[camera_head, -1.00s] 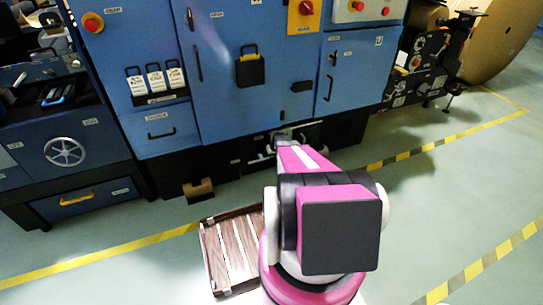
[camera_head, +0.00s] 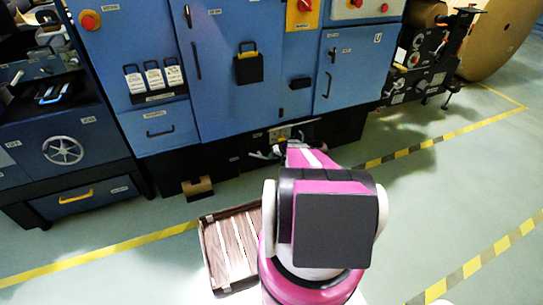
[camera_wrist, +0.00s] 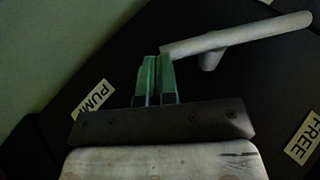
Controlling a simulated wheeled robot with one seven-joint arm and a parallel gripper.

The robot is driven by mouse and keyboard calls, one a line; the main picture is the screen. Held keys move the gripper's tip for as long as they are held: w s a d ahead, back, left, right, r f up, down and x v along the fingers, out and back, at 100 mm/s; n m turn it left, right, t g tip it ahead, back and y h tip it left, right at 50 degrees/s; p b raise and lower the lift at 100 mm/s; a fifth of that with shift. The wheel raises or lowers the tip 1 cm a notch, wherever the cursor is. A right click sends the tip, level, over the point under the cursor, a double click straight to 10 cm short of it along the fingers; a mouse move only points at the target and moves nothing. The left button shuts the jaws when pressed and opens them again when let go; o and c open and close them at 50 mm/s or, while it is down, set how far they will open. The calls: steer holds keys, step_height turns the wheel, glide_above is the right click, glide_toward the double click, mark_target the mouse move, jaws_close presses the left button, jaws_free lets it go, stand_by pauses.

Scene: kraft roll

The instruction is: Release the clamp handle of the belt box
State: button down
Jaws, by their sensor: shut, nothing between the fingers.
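A light grey bar-shaped handle (camera_wrist: 240,35) with a short stub below it slants across the upper right of the wrist view, over a dark surface. I take it to be the clamp handle. My gripper (camera_wrist: 155,65) has its green fingertips together with nothing between them. The tips are just left of the handle's lower left end; I cannot tell if they touch it. In the head view, a pale handle (camera_head: 262,155) shows low on the machine's black base, beside the far end of my arm. My arm hides most of the gripper there.
A label reading FREE (camera_wrist: 303,140) is at the right and a partly hidden PUMP label (camera_wrist: 92,98) at the left. The blue machine (camera_head: 240,100) stands ahead. Floor is clear to the right.

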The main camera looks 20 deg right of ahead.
steer(key=a+f+y, duration=0.1)
steer(key=y, duration=0.1)
steer(key=a+f+m+y, duration=0.1)
steer(key=f+y, duration=0.1)
steer(key=y, duration=0.1)
steer(key=a+f+m+t+y, duration=0.1)
steer(key=y, duration=0.1)
steer(key=shift+f+y, duration=0.3)
steer(key=shift+f, duration=0.1)
stand_by(0.3)
steer(key=shift+d, duration=0.1)
stand_by(0.3)
steer(key=f+v, duration=0.1)
steer(key=v, duration=1.2)
steer(key=shift+d+f, duration=0.35)
steer(key=shift+d, duration=0.1)
steer(key=shift+w, duration=0.1)
